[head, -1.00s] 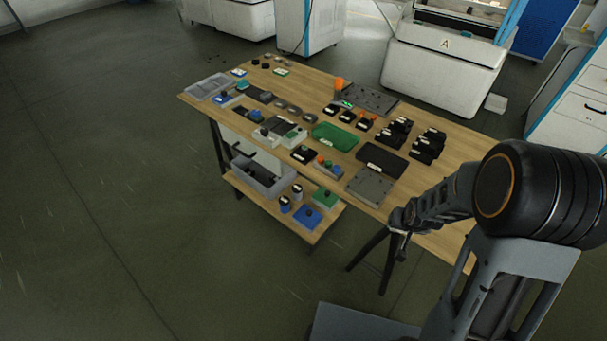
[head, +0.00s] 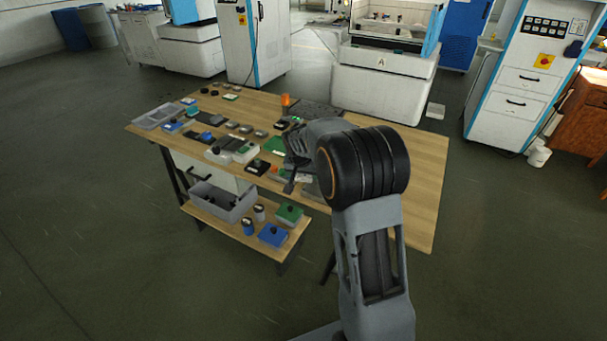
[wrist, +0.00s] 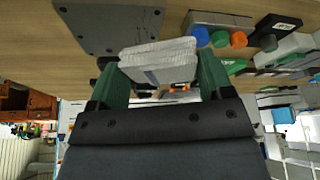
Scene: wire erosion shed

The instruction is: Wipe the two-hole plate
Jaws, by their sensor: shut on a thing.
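My gripper (wrist: 160,68) is shut on a pale folded cloth (wrist: 158,54), held between its green fingers in the wrist view. A grey plate (wrist: 108,22) with small dark holes lies on the wooden bench beyond the cloth, at the upper left. I cannot tell whether this is the two-hole plate, and the cloth appears apart from it. In the head view my gripper (head: 289,182) is small and dark over the bench's front part. My arm hides part of the bench, and only a bit of a grey plate (head: 311,187) shows beside it.
The bench (head: 412,185) carries many small blocks, trays and fixtures. Blue and orange knobs (wrist: 238,39) stand close right of the cloth in the wrist view. A lower shelf holds a grey bin (head: 222,202) and coloured boxes. The bench's right end looks clear.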

